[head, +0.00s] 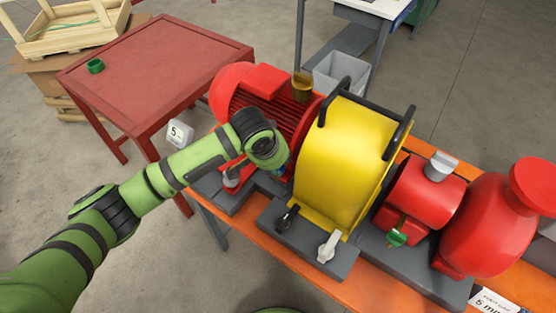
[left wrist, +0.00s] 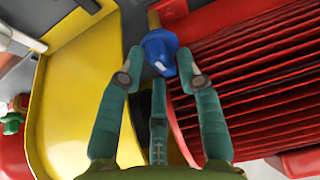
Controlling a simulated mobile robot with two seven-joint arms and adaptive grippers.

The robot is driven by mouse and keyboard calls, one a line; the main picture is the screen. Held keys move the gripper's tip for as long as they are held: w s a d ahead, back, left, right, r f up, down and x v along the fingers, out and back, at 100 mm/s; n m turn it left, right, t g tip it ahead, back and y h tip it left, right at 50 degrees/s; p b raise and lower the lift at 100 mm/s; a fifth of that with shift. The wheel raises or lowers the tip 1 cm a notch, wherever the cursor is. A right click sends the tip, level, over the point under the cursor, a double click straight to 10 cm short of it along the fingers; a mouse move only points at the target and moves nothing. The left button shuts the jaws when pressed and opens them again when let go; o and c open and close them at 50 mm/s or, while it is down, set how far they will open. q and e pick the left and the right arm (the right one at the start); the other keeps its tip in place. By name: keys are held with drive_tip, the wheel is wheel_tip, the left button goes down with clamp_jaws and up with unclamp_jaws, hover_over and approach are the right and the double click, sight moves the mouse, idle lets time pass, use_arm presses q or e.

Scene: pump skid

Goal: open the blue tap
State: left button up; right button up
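The blue tap (left wrist: 160,52) shows in the left wrist view, on a brass-coloured stem beside the ribbed red motor (left wrist: 250,75). My left gripper (left wrist: 160,62) has its teal fingers spread, with the tap between or just beyond the fingertips. Whether the fingers touch it I cannot tell. In the head view my left arm reaches down between the red motor (head: 240,90) and the yellow guard (head: 345,150); the wrist hides most of the gripper and the tap there. My right gripper is not in view.
A black tap (head: 287,216) and a white tap (head: 329,246) stand in front of the guard. A green tap (head: 397,238) is on the red pump part at right. The guard's black handles rise close by. A red table (head: 150,70) stands at left.

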use_arm(q)
drive_tip(key=shift+r, duration=0.25)
drive_tip(key=v, duration=1.1)
drive_tip(key=shift+r, duration=0.25)
drive_tip(key=shift+s+a, duration=0.1)
drive_tip(key=shift+a, duration=0.05)
